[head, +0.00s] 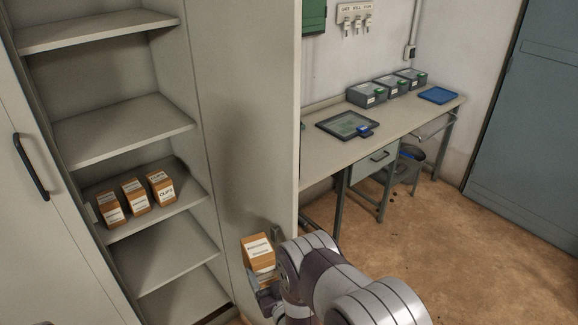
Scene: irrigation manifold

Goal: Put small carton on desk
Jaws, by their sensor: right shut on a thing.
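A small orange-brown carton (258,257) with a white label is held in my right gripper (266,287), in front of the open cabinet's right-hand panel. The gripper is shut on it; my own arm hides part of the fingers. The desk (400,128) stands at the back right against the wall, with free surface between the things on it. My left gripper is out of view.
Three similar cartons (135,196) stand on a shelf of the open grey cabinet (120,130) at left. The desk holds a dark tray (347,125), three grey boxes (366,95) and a blue tray (438,95). A stool (408,165) stands by the desk. The brown floor (480,240) at right is clear.

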